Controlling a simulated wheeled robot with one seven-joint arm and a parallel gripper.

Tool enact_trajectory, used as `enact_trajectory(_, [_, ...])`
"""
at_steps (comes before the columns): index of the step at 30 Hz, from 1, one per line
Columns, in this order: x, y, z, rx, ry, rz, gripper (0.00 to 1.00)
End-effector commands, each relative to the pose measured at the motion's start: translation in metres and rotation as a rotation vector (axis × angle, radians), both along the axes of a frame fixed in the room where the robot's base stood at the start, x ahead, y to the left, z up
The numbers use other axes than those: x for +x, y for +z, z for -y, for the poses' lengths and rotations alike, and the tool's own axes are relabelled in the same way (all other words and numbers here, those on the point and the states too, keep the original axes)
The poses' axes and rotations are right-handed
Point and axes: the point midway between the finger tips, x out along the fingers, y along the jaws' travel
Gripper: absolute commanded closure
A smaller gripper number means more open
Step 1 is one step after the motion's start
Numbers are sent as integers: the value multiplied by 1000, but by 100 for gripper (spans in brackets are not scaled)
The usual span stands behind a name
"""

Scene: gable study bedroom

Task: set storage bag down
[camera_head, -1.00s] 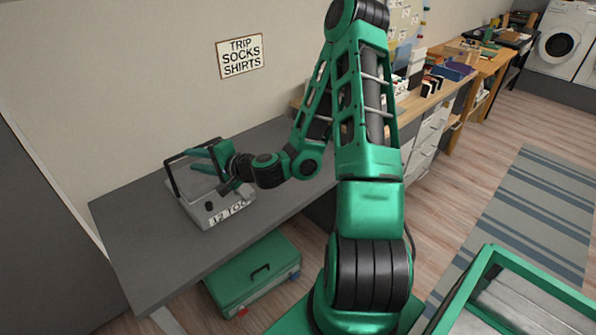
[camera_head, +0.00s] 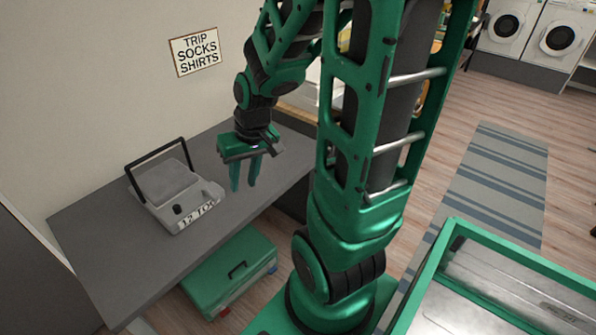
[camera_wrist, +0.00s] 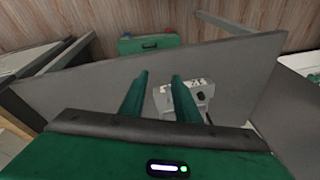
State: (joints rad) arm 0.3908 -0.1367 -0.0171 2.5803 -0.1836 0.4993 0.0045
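The storage bag (camera_head: 170,192), a grey box-like carrier with an upright black handle and a partly readable white label, rests on the dark grey table (camera_head: 110,240). My gripper (camera_head: 244,186) hangs to the right of the bag, fingers pointing down, apart from it. The fingers are parted with nothing between them. In the wrist view, my gripper (camera_wrist: 158,78) shows its two green fingers with a gap, and the bag (camera_wrist: 200,92) sits beyond the right finger, partly hidden by it.
A green case (camera_head: 230,272) stands on the floor under the table's front edge, and also shows in the wrist view (camera_wrist: 150,44). A wall sign (camera_head: 195,50) hangs above the table. A green-framed tray (camera_head: 500,285) is at the lower right. The table's left part is clear.

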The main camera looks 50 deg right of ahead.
Motion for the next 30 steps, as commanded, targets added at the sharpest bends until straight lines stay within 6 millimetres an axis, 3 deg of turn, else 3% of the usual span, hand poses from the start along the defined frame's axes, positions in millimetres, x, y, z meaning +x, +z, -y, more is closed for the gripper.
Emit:
enact_trajectory(6, [-81, 50, 33, -71, -121, -130, 71])
enact_trajectory(12, [-136, 74, 40, -52, -216, -213, 71])
enact_trajectory(18, [-153, 80, 39, -38, -245, -241, 71])
enact_trajectory(30, [-152, 80, 39, -38, -245, -242, 71])
